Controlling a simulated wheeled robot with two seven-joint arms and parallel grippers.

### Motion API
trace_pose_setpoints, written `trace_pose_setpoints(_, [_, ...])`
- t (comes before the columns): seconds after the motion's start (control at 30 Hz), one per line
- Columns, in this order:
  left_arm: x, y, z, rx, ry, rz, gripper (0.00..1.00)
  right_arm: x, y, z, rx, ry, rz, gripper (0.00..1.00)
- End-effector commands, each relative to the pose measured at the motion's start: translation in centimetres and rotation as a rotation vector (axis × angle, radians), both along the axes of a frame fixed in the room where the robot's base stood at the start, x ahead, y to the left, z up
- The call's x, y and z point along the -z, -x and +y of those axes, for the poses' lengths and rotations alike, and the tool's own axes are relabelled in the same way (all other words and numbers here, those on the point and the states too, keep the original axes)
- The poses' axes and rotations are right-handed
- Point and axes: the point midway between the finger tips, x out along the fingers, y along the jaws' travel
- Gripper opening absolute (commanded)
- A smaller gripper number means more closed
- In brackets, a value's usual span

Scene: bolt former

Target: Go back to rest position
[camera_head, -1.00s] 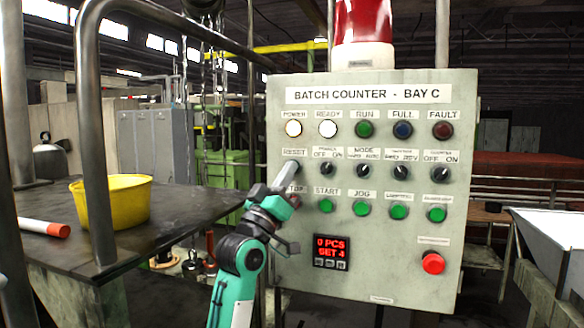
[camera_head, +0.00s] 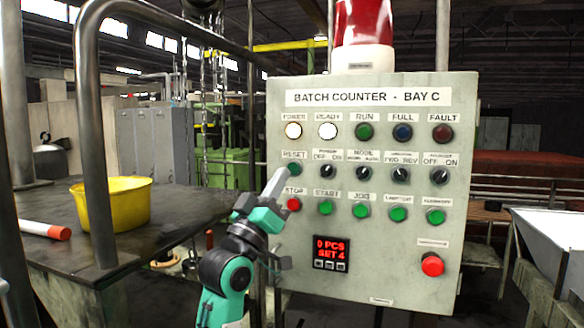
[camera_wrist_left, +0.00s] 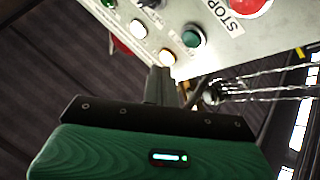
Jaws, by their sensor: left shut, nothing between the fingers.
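My left gripper (camera_head: 278,184) is shut and empty in the head view, in front of the left side of the grey control panel (camera_head: 395,285). Its tip appears just below and left of the green RESET button (camera_head: 294,169) and above the red STOP button (camera_head: 293,204). It looks apart from the panel. In the left wrist view the shut fingers (camera_wrist_left: 160,84) point toward the panel's edge, with a green button (camera_wrist_left: 194,37) and the red button (camera_wrist_left: 250,5) beyond. The counter display (camera_head: 331,253) reads 0 PCS, SET 4. My right gripper is not in view.
A dark table (camera_head: 60,215) at left holds a yellow bucket (camera_head: 118,203) and a white tube with an orange end (camera_head: 45,230). A grey metal post frame (camera_head: 97,150) rises at the table's edge. A white chute (camera_head: 555,245) stands at right.

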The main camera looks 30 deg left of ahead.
Motion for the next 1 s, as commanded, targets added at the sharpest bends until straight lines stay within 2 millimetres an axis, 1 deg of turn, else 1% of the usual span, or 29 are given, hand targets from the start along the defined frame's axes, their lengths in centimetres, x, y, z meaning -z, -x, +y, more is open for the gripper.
trace_pose_setpoints(0.1, [-0.1, 1.0, -0.2, 0.000, 0.000, -0.001, 0.00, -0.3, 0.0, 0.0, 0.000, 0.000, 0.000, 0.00])
trace_pose_setpoints(0.2, [0.0, 1.4, -0.3, 0.000, 0.002, 0.000, 0.00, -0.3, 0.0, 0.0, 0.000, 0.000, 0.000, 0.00])
trace_pose_setpoints(0.67, [0.0, 1.5, -0.3, 0.000, 0.000, -0.001, 0.00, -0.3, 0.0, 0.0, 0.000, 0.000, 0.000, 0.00])
trace_pose_setpoints(0.77, [0.4, 1.3, -0.5, -0.001, -0.003, 0.011, 0.00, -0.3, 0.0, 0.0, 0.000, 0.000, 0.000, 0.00])
trace_pose_setpoints(0.87, [2.7, 0.5, -1.2, -0.005, -0.022, 0.076, 0.00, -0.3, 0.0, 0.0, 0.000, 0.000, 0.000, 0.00])
trace_pose_setpoints(0.97, [7.5, -0.7, -2.5, -0.013, -0.063, 0.208, 0.00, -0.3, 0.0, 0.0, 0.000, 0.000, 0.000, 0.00])
trace_pose_setpoints(1.0, [10.0, -1.2, -3.1, -0.017, -0.084, 0.275, 0.00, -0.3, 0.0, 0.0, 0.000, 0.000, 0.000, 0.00])
